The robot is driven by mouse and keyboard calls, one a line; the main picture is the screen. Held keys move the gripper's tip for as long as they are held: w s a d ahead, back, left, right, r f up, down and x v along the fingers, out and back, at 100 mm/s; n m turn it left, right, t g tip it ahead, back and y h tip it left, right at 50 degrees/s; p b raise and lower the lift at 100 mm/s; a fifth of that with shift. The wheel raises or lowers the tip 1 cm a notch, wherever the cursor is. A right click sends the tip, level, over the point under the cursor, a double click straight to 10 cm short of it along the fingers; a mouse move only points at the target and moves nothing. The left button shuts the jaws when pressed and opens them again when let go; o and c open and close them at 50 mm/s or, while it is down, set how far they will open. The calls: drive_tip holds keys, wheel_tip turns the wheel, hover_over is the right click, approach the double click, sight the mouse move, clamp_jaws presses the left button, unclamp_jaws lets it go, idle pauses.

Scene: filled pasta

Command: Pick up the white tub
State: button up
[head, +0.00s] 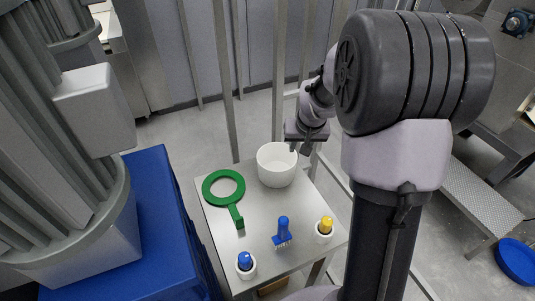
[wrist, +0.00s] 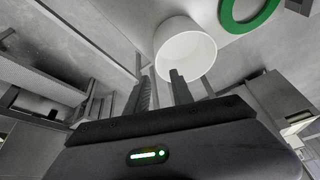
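The white tub (head: 276,168) is a round, open-topped container standing upright at the back of the steel table. It looks empty. In the wrist view the tub (wrist: 186,52) lies just beyond my fingertips. My gripper (head: 299,148) is at the tub's back right rim in the head view. In the wrist view my gripper (wrist: 161,73) has its two fingers apart, with a clear gap and nothing held. The right fingertip overlaps the tub's lower edge there. I cannot tell whether it touches the tub.
On the table (head: 262,218) are a green ring with a handle (head: 209,191), a blue brush (head: 282,232), a blue-topped white pot (head: 245,264) and a yellow-topped white pot (head: 325,229). Metal posts (head: 225,75) stand behind. A blue box (head: 150,230) stands left.

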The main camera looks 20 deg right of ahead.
sight(295, 161)
drive_tip(key=b+x, duration=0.1)
drive_tip(key=x, duration=0.6)
drive_tip(key=shift+f+b, duration=0.35)
drive_tip(key=shift+b, duration=0.05)
drive_tip(key=x, duration=0.1)
drive_tip(key=b+x, duration=0.1)
drive_tip(key=x, duration=0.1)
drive_tip(key=b+x, duration=0.1)
drive_tip(key=x, duration=0.1)
drive_tip(key=shift+d+f, duration=0.2)
drive_tip(key=shift+d, duration=0.1)
drive_tip(key=shift+r, duration=0.15)
drive_tip(key=shift+c, duration=1.1)
clamp_jaws()
